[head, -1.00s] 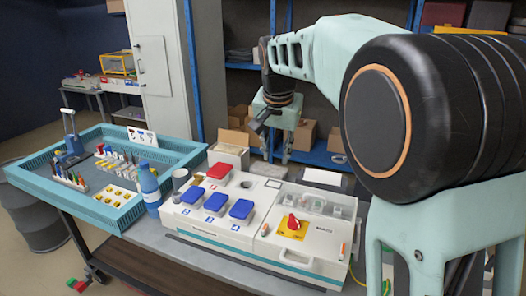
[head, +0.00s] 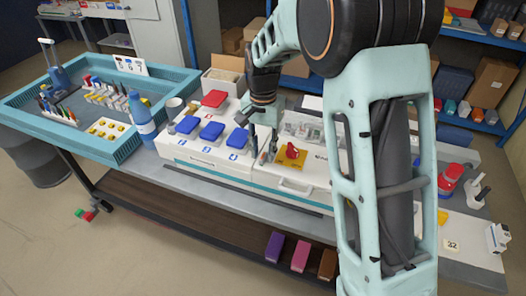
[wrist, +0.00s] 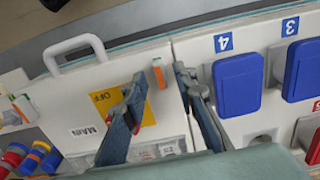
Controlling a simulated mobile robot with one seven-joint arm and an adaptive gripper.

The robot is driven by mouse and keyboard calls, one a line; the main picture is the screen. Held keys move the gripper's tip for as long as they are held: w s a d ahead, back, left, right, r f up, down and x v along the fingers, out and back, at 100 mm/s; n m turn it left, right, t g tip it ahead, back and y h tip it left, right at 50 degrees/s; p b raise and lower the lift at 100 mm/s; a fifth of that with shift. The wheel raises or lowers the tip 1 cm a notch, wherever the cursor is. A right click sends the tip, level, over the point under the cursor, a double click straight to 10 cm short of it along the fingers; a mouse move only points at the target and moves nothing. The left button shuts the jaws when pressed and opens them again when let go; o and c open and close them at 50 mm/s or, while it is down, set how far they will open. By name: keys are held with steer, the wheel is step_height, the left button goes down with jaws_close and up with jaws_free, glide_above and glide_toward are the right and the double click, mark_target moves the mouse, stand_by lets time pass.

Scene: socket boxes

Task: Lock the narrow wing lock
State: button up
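A small upright orange-and-white piece, which looks like a wing lock (wrist: 158,73), stands on the white panel beside the yellow OFF plate (wrist: 110,97) in the wrist view. My gripper (wrist: 160,82) is open, with one finger on each side of this piece; I cannot tell whether either finger touches it. In the head view my gripper (head: 262,152) points down at the white socket box (head: 215,165), between a blue cover (head: 238,138) and the red switch (head: 292,151). A second orange-and-white piece (wrist: 20,112) shows at the wrist view's left edge. I cannot tell which is narrower.
Blue socket covers marked 4 (wrist: 237,84) and 3 (wrist: 302,70) stand close to one finger. A white handle (wrist: 77,46) sticks out at the box's front. A blue bottle (head: 142,118) and a teal tray (head: 125,146) are at left. A red-topped item (head: 452,173) stands at right.

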steer(key=shift+f, duration=0.4)
steer(key=shift+c, duration=0.4)
jaws_close()
steer(key=shift+n, duration=0.3)
steer(key=n, duration=1.1)
steer(key=shift+n, duration=0.3)
steer(key=n+p, duration=0.1)
steer(key=n, duration=0.4)
steer(key=shift+n, duration=0.3)
